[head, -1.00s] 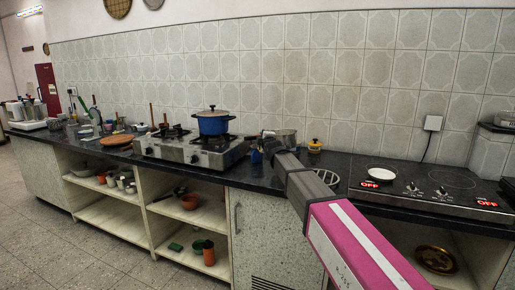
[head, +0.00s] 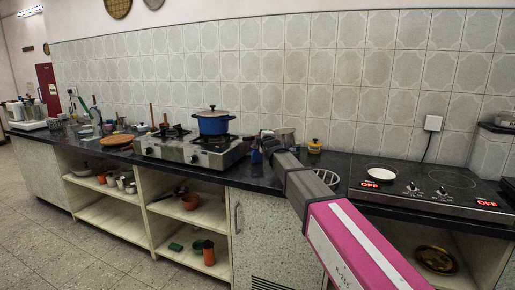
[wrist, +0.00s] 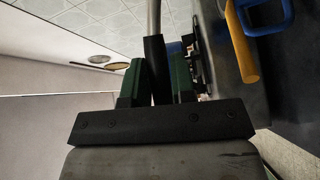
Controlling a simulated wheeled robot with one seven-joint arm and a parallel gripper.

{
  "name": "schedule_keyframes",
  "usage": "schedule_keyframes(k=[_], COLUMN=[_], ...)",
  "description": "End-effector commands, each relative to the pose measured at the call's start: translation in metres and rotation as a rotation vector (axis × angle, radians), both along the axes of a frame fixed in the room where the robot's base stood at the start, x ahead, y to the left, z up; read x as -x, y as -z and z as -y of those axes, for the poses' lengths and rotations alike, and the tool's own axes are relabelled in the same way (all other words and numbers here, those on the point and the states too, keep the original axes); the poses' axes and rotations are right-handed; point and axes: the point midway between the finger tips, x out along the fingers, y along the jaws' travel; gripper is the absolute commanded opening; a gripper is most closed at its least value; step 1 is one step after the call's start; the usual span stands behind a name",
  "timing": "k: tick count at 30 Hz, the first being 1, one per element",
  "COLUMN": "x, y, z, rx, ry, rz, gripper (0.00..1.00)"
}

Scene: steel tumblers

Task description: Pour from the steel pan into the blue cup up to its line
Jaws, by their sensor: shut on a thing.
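The steel pan (head: 286,135) shows partly in the head view, behind the end of my arm above the counter. My gripper (wrist: 158,72) is shut on a black handle with a steel shaft, between its green pads in the wrist view; I take this as the pan's handle. A small dark blue thing, probably the blue cup (head: 257,161), stands on the counter just left of my gripper. A blue loop (wrist: 270,20) and a yellow bar-like piece (wrist: 241,45) show at the wrist view's upper right. The cup's line and contents cannot be seen.
A blue lidded pot (head: 213,122) sits on the gas stove (head: 190,148) to the left. A small yellow pot (head: 314,146) stands to the right, near the drain grate. Farther right is a cooktop (head: 430,187) with a white dish (head: 381,174). The tiled wall is behind.

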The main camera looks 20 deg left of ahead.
Motion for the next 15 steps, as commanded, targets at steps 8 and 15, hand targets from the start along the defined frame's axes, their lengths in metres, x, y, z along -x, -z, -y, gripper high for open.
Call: schedule_keyframes(k=[8,15], x=[0.0,0.0001], y=[-0.0013,-0.0013], z=[-0.0025,-0.0043], rx=[0.016,0.029], ry=[-0.001,-0.001], rz=[0.006,0.005], gripper=[0.0,0.0])
